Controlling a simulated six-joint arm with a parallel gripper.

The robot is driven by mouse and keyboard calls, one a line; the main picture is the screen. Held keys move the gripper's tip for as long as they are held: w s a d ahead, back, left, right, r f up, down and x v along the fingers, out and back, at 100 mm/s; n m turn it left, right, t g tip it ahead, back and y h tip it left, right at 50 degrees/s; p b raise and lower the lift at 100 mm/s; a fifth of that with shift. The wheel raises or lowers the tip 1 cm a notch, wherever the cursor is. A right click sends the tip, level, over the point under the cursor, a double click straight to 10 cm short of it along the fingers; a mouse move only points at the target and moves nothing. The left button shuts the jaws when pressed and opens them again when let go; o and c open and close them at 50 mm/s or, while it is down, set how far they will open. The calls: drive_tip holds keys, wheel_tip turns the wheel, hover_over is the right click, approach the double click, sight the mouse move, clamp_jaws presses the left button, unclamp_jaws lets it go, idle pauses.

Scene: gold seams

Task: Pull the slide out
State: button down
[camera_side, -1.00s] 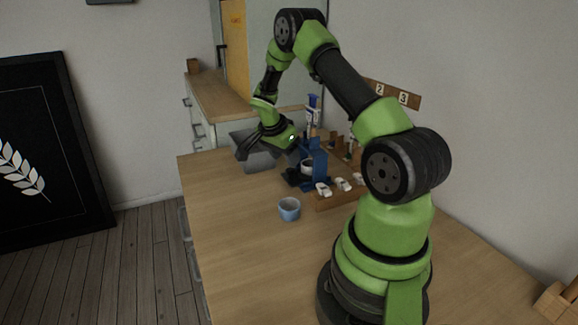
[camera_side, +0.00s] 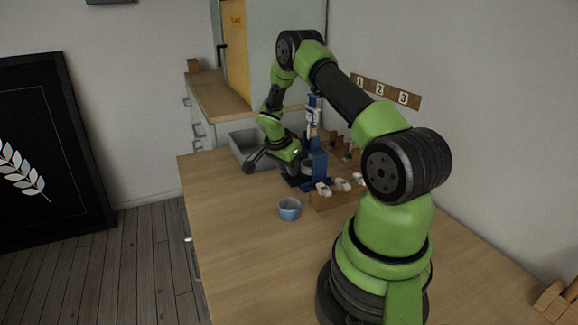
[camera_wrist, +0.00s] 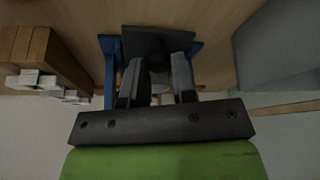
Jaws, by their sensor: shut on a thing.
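A blue stand (camera_side: 318,165) with an upright blue-and-white part (camera_side: 313,110) above it stands on the table in the side view. The slide, a dark flat plate (camera_wrist: 143,41), sits between the stand's blue side walls (camera_wrist: 110,70) in the wrist view. My gripper (camera_wrist: 158,68) reaches in from below in that view, its two fingers at the near edge of the plate and shut on the slide. The exact grip is dark and partly hidden by the fingers. In the side view my wrist covers the front of the stand.
A blue cup (camera_side: 289,209) stands on the table in front of the stand. A wooden rack (camera_side: 335,200) with several white pieces is right of it. A grey bin (camera_side: 240,141) lies behind my wrist. The left front tabletop (camera_side: 235,235) is clear.

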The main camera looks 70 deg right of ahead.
drive_tip(key=w+a, duration=0.7)
drive_tip(key=shift+w+a, duration=0.1)
drive_tip(key=c, duration=0.9)
unclamp_jaws()
drive_tip(key=v, duration=1)
